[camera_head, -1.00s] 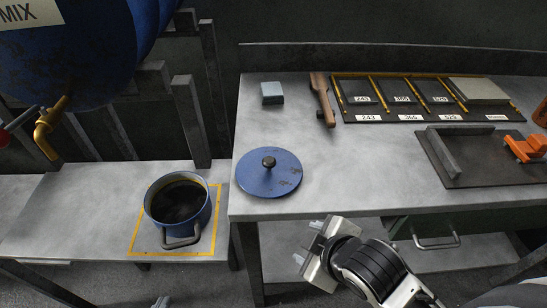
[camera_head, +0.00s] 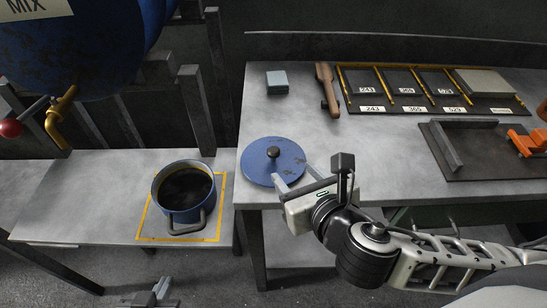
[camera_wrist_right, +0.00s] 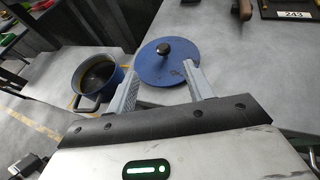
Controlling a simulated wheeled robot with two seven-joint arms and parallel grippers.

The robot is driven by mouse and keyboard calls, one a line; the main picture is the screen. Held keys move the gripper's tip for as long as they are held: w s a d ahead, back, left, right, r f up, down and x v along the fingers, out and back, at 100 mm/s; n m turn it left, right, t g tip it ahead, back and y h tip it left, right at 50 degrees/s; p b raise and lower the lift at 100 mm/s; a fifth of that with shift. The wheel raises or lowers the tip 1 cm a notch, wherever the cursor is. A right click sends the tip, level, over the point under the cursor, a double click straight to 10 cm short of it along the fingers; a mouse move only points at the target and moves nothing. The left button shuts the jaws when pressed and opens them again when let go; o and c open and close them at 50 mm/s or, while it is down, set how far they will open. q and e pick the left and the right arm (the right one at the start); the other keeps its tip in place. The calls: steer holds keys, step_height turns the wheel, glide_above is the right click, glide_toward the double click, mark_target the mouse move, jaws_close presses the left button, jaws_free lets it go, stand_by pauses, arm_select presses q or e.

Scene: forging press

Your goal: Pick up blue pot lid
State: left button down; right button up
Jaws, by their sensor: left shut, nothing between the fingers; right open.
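The blue pot lid (camera_head: 258,168), a flat disc with a black knob (camera_head: 273,152), lies on the grey table near its front left edge. It also shows in the right wrist view (camera_wrist_right: 150,70). My right gripper (camera_head: 294,176) is open and empty at the lid's front right edge; its fingers point towards the lid. In the right wrist view, the lid lies ahead between and beyond the fingers (camera_wrist_right: 158,72). I cannot tell whether a finger touches it. My left gripper (camera_head: 152,294) is shut and empty, low at the bottom edge of the head view.
A blue pot (camera_head: 183,205) with dark contents stands inside a yellow square on the lower left table. A grey block (camera_head: 277,82), a wooden-handled tool (camera_head: 327,88) and a labelled tray (camera_head: 420,110) lie behind. A dark plate (camera_head: 490,165) sits right. A blue drum overhangs upper left.

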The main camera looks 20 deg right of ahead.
mark_target(275, 152)
steer(key=x, duration=0.8)
steer(key=shift+w+f, duration=0.1)
steer(key=shift+w, duration=0.05)
steer(key=shift+d+f+x, duration=0.1)
steer(key=shift+f+x, duration=0.1)
steer(key=shift+x, duration=1.1)
steer(key=shift+d+f+x, duration=0.15)
steer(key=shift+x, duration=1.15)
jaws_close()
